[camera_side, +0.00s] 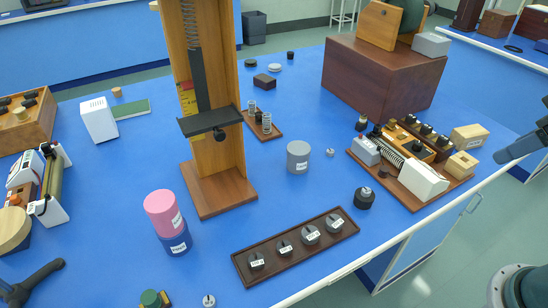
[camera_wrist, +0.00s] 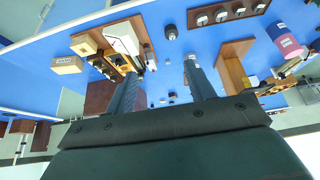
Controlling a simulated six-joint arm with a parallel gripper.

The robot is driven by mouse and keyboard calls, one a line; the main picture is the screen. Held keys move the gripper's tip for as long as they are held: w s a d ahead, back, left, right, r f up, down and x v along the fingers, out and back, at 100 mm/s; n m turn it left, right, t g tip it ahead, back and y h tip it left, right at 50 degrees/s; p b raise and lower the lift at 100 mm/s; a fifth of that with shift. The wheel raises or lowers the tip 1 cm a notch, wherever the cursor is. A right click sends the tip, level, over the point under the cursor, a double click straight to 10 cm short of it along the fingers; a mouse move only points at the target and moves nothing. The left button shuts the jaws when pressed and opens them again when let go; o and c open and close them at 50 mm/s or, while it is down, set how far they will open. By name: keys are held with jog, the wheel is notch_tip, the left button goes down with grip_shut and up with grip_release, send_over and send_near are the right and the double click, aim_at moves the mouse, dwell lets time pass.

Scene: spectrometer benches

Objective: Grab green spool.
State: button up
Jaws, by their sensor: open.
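A small green spool-like object (camera_side: 152,299) with a brownish side sits on the blue bench at the bottom edge of the side view, partly cut off by the frame. I cannot make it out in the wrist view. My gripper (camera_wrist: 160,68) shows two dark fingers spread apart with nothing between them. The wrist view looks across the bench, which appears upside down. In the side view, only a dark part of my arm or gripper enters at the right edge, far from the green object and off the bench's right side.
A pink cylinder on a blue one (camera_side: 165,215) and a wooden tray of weights (camera_side: 297,246) stand near the green object. A tall wooden spring stand (camera_side: 218,190), a circuit board (camera_side: 412,168) and a brown box (camera_side: 380,80) are obstacles. A small metal weight (camera_side: 208,300) lies beside it.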

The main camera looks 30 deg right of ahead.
jog(key=w+a+r+n+g+y, duration=0.2)
jog(key=w+a+n, duration=0.6)
jog(key=w+a, duration=1.25)
jog(key=n+g+y, duration=0.2)
jog(key=n, duration=0.5)
send_over(150, 297)
jog(key=s+d, duration=0.1)
jog(key=d, duration=0.4)
notch_tip(150, 297, down, 19)
jog(key=shift+s+a, duration=0.1)
jog(key=shift+s, duration=0.1)
jog(key=shift+f, duration=0.1)
jog(key=shift+x, duration=4.2)
